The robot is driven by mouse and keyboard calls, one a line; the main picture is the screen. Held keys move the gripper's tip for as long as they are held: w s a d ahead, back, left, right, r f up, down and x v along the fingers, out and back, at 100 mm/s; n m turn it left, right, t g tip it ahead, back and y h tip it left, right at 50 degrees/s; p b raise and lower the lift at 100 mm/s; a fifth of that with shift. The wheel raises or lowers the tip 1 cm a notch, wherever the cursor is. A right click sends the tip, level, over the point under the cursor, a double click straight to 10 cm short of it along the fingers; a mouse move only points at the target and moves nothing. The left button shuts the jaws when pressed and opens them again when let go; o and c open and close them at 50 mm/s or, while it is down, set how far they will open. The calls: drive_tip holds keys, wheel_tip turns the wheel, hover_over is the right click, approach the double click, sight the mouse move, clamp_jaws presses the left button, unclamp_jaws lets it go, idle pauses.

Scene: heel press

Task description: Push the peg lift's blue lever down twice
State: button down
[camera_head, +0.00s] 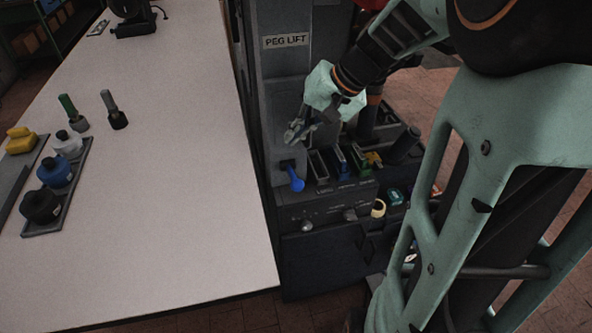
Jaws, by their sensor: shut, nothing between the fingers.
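The peg lift is a dark grey machine with a white label reading "PEG LIFT" (287,41) on its upright column. Its blue lever (295,179) sticks out of the machine's front, with its rounded end tilted downward. My gripper (291,137) is shut and empty, in front of the column and above the lever. A gap shows between the fingertips and the lever; I cannot tell its depth. The lever's slot is partly in shadow.
A white table (170,230) fills the left, mostly bare. A tray (72,205) of bottles and two brushes stand there. Right of the lever are slots with coloured pieces (372,160), a cream knob (378,208) and a dark post. My arm covers the right side.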

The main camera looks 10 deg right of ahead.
drive_tip(key=shift+w+d+r, duration=0.2)
drive_tip(key=shift+w+r, duration=0.2)
drive_tip(key=shift+r, duration=0.4)
drive_tip(key=b, duration=0.5)
hover_over(293, 175)
drive_tip(key=s, duration=0.2)
drive_tip(key=f, duration=0.7)
drive_tip(key=shift+w+d+f, duration=0.1)
drive_tip(key=shift+d+f, duration=0.1)
drive_tip(key=shift+d, duration=0.15)
drive_tip(key=shift+s+f+b, duration=0.4)
drive_tip(key=shift+f+b, duration=0.4)
drive_tip(key=shift+f, duration=0.05)
drive_tip(key=shift+f, duration=0.15)
drive_tip(key=shift+s+f+b, duration=0.1)
drive_tip(key=shift+f+b, duration=0.2)
drive_tip(key=shift+b, duration=0.25)
